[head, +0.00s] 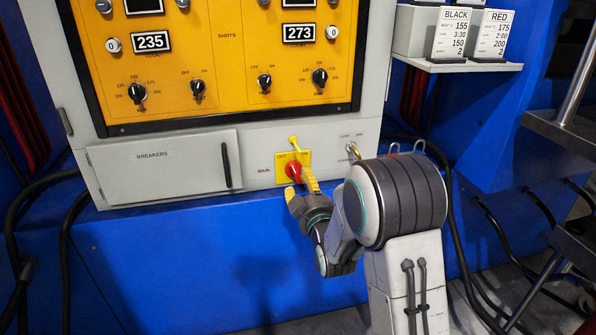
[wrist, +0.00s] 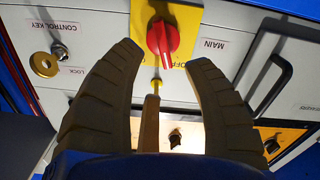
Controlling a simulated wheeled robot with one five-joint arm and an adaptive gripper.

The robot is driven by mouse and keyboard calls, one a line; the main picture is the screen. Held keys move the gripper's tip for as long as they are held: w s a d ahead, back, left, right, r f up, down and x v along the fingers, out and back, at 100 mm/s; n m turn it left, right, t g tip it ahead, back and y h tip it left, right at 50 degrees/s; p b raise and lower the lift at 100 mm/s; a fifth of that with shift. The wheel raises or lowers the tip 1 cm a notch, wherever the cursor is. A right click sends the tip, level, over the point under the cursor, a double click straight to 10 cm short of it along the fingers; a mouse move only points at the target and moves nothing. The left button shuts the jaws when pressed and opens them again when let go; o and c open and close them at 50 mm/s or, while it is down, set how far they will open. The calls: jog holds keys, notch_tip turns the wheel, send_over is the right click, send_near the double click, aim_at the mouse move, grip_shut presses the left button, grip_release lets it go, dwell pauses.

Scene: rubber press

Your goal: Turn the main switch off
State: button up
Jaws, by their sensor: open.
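The main switch is a red knob (head: 293,169) on a yellow plate (head: 279,177) marked OFF and ON, beside the word MAIN at the cabinet's bottom edge. In the wrist view, turned over, the red knob (wrist: 163,40) is plain on its yellow plate (wrist: 187,16), its raised grip running roughly up and down the picture. My gripper (head: 300,184) is at the switch in the head view, a yellow finger partly covering the plate. In the wrist view my gripper (wrist: 163,58) is open, dark fingertips either side of the knob, with gaps and nothing held.
A small yellow-tipped piece (head: 294,141) sticks out just above the plate. The breakers door (head: 160,168) with its black handle (head: 226,165) is at left. A control key lock (head: 353,150) is at right. Orange panels with dials (head: 136,93) are above.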

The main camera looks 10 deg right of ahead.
aim_at(298, 175)
jog(key=shift+w+f+b, duration=0.55)
jog(key=shift+w+b, duration=0.15)
jog(key=shift+b, duration=0.05)
jog(key=w+b, duration=0.3)
jog(key=shift+w, duration=0.15)
jog(key=shift+w+r, duration=0.15)
jog(key=shift+w, duration=1.05)
jog(key=shift+o, duration=0.3)
grip_shut()
